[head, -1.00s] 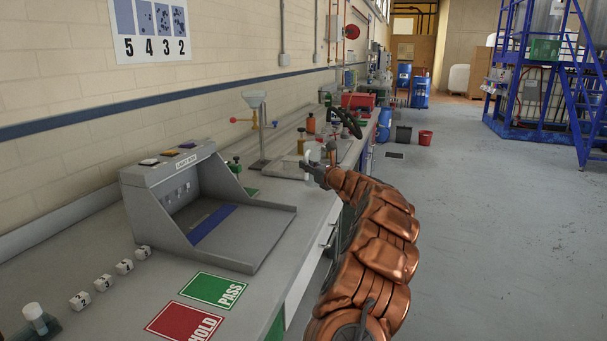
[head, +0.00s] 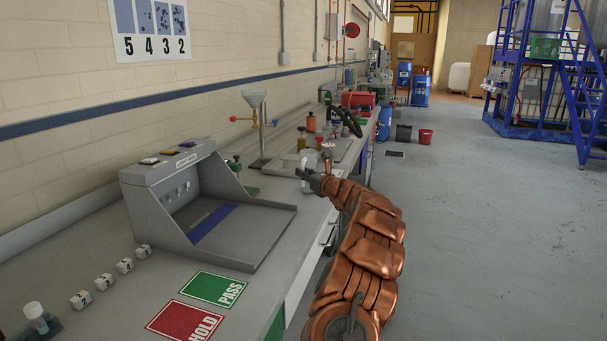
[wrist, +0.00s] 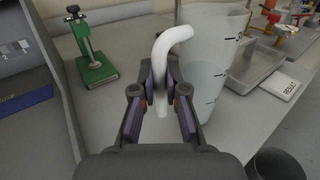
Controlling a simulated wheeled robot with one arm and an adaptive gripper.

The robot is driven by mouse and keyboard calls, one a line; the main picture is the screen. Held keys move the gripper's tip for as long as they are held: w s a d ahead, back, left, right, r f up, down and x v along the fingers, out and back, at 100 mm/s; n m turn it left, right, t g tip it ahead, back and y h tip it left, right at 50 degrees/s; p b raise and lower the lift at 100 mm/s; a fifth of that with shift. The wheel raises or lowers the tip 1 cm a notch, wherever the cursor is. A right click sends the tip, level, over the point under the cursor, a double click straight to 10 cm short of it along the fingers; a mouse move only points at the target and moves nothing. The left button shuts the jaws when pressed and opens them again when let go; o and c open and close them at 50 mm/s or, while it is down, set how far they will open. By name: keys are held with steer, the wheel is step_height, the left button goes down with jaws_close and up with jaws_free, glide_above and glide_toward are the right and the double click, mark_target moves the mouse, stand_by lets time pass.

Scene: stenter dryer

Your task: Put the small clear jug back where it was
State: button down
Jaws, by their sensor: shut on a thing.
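The small clear jug (wrist: 206,82) has a white handle and dark graduation marks. In the wrist view my gripper (wrist: 161,92) is shut on the white handle (wrist: 172,45), and the translucent body is just right of the fingers. In the head view the jug (head: 308,160) is small and pale, above the grey bench (head: 285,185), with my gripper (head: 304,176) at its near side. It looks roughly upright. I cannot tell whether its base touches the bench.
A green stand (wrist: 92,60) is left of my gripper, near the grey light box (head: 185,200). Amber bottles (head: 311,122) and a funnel stand (head: 262,130) are farther back. Bare bench lies around the jug.

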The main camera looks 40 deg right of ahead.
steer(key=c, duration=1.2)
jaws_free()
steer(key=shift+r, duration=0.1)
steer(key=s+a+b, duration=0.1)
steer(key=s, duration=1.1)
steer(key=shift+a, duration=0.25)
